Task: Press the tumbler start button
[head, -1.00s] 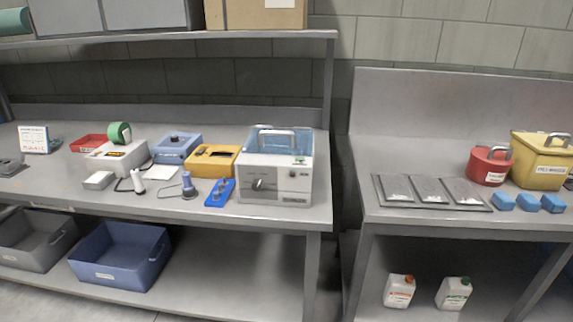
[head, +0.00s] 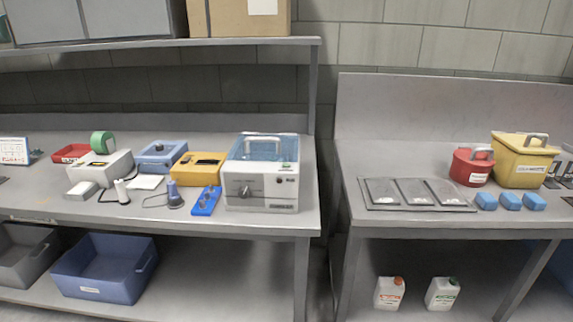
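A white box-shaped machine with a clear bluish lid and a light handle, which looks like the tumbler (head: 262,202), stands at the right end of the left bench. The labels are too small to read, so I cannot tell for sure which control is the start button. Neither of my grippers is in the head view.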

